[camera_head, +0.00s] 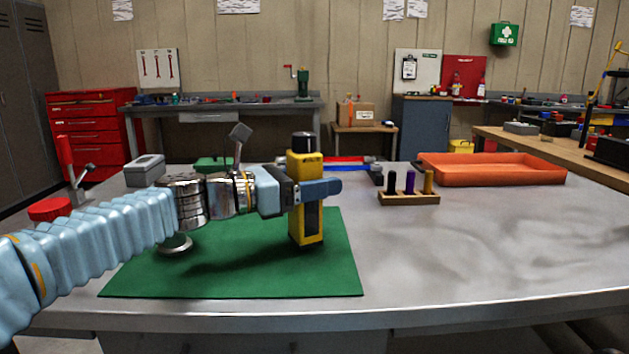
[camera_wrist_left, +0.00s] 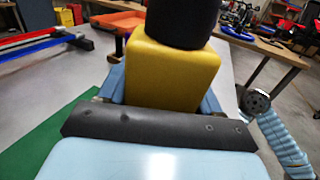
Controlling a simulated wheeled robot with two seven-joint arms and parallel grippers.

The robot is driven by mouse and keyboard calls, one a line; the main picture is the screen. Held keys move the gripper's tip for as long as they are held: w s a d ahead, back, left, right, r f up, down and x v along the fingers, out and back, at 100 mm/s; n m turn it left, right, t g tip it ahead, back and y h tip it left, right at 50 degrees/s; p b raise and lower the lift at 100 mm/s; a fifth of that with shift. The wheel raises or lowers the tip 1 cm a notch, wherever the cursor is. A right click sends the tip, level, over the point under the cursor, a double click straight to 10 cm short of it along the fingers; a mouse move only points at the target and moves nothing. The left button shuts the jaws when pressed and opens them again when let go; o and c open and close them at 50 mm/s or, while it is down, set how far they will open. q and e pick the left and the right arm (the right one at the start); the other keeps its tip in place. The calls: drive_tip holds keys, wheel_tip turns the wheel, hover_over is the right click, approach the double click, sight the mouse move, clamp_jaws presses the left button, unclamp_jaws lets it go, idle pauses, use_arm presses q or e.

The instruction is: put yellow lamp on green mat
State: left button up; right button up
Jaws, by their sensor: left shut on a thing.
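The yellow lamp (camera_head: 306,230) is an upright yellow block with a black knob on top and a dark panel on its front. It stands over the right part of the green mat (camera_head: 330,275); whether its base touches the mat is hard to tell. My left gripper (camera_head: 315,191) comes in from the left and is shut around the lamp's upper middle. In the left wrist view the lamp (camera_wrist_left: 172,75) fills the space between the fingers, and a strip of the green mat (camera_wrist_left: 40,150) shows at lower left. My right gripper is not in the head view.
A small round metal object (camera_head: 175,246) is on the mat's left part, under my arm. An orange tray (camera_head: 490,175) and a wooden rack (camera_head: 408,198) with coloured cylinders stand at right. A grey box (camera_head: 144,172) is at back left. The front right tabletop is clear.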

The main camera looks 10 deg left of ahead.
use_arm(q)
drive_tip(key=shift+f+b, duration=0.5)
drive_tip(key=o, duration=1.5)
drive_tip(key=shift+o, duration=0.2)
drive_tip(key=shift+f, duration=0.1)
drive_tip(key=v, duration=0.7)
drive_tip(key=shift+a, duration=0.25)
